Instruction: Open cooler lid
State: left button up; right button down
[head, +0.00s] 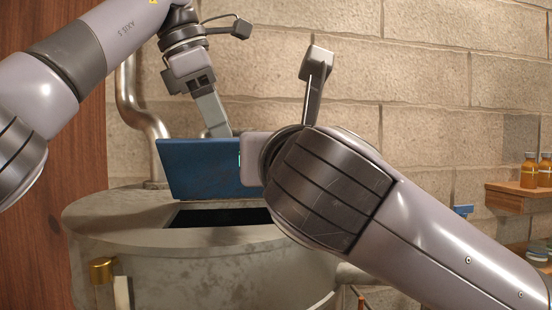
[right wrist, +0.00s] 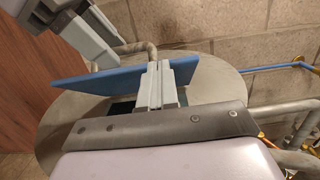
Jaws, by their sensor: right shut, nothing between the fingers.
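The cooler (head: 150,262) is a round grey metal vessel with a flat top. Its blue lid (head: 205,165) stands raised and steeply tilted at the back of a dark rectangular opening (head: 218,217). My left gripper (head: 217,130) comes down from above to the lid's top edge, at or just behind it; whether it touches is unclear, and its finger gap is not visible. My right gripper (right wrist: 161,68) is shut and empty, its fingertips against or very close to the lid (right wrist: 110,80) in the right wrist view. In the head view my right wrist hides the lid's right end.
A bent metal pipe (head: 130,95) rises at the cooler's back left. A stone wall stands behind. A wooden shelf (head: 515,195) with amber bottles (head: 529,170) is at the far right. A brass fitting (head: 102,271) sits on the cooler's front left.

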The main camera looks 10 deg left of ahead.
pick_arm(q)
jog(key=shift+r, duration=0.1)
pick_arm(e)
jog(key=shift+w+f, duration=0.2)
jog(key=shift+f, duration=0.1)
